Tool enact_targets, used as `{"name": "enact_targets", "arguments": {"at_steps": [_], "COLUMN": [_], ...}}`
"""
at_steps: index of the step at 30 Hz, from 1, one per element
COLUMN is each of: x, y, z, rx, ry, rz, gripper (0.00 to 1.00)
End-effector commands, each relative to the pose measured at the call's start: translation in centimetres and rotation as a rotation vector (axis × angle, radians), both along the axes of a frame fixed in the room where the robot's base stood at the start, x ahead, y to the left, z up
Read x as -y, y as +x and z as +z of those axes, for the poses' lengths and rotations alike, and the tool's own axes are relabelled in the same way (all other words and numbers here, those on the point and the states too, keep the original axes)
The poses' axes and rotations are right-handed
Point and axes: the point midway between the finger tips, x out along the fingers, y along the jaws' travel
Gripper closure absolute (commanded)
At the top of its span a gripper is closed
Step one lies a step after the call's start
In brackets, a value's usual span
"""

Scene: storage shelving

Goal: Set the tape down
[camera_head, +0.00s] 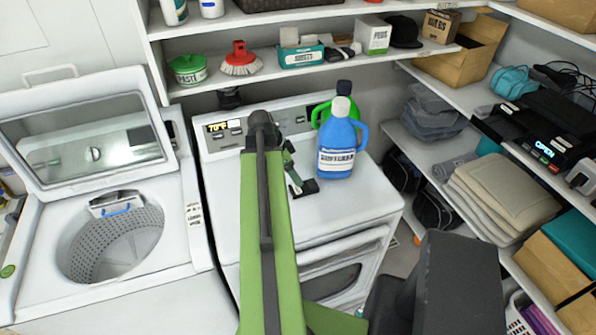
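My green arm rises from the bottom centre and hides part of the dryer top (345,205). Just right of its upper joint, a small dark and green part that looks like my gripper (303,186) shows low over the dryer top. It is too small and too much hidden to tell whether its fingers are open or shut. I cannot make out any tape in this view; it may be hidden behind my arm or in my gripper.
A blue bottle (337,148) and a green bottle (322,112) stand on the dryer's right half. An open washer (110,250) is at left. Shelves with boxes (375,35) are behind; folded towels (505,190) lie right. The dryer's front right is clear.

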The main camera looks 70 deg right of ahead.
Motion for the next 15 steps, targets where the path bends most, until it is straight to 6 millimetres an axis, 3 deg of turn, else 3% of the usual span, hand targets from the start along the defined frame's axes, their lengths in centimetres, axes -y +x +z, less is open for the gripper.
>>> {"name": "enact_targets", "arguments": {"at_steps": [1, 4, 15], "x": [-0.3, -0.6, -0.8], "y": [0.3, 0.8, 1.0], "z": [2.0, 3.0, 2.9], "rx": [0.0, 0.0, 0.0], "ry": [0.0, 0.0, 0.0], "rz": [0.001, 0.002, 0.002], "gripper": [0.24, 0.24, 0.24]}}
